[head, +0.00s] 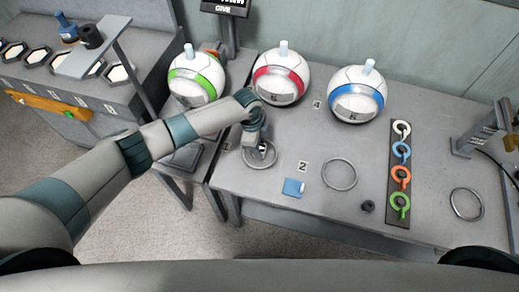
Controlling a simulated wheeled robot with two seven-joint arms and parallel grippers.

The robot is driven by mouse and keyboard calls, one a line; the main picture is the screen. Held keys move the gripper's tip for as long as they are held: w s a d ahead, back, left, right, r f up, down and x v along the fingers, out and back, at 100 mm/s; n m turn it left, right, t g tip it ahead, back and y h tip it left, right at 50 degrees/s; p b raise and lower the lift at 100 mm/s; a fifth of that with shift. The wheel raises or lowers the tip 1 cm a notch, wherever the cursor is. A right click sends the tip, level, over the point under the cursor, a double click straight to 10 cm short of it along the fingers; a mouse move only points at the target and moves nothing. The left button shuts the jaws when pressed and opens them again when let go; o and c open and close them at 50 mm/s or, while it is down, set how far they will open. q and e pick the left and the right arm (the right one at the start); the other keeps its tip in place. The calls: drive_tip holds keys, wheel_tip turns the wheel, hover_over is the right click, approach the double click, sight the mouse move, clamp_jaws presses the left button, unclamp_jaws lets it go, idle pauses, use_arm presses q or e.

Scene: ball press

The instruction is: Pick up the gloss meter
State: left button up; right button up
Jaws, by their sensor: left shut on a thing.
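My left gripper (261,148) points down over the front-left part of the table, at the ring there. It is shut on a small dark thing, mostly hidden by the fingers, that I take to be the gloss meter. I cannot tell whether this thing is clear of the table. A thin metal ring (273,160) lies around the spot below the gripper. My right gripper is not in view.
Three white balls with green (199,80), red (281,79) and blue (356,97) bands stand behind. A blue pad (293,187), a second ring (339,174) and a rack of coloured rings (398,214) lie to the right. A fixture (482,130) stands far right.

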sight(263, 149)
use_arm(q)
drive_tip(key=shift+r, duration=0.45)
drive_tip(key=shift+s+d+r+b, duration=0.1)
drive_tip(key=shift+d+r+b, duration=0.1)
drive_tip(key=shift+r+b, duration=0.3)
drive_tip(key=shift+s+d+r+b, duration=0.1)
drive_tip(key=shift+d+r+b, duration=0.15)
drive_tip(key=shift+r, duration=0.35)
drive_tip(key=s+d+r+b, duration=0.3)
drive_tip(key=s+d+r, duration=0.2)
drive_tip(key=d, duration=0.4)
drive_tip(key=shift+s+r, duration=0.3)
drive_tip(key=shift+r, duration=0.6)
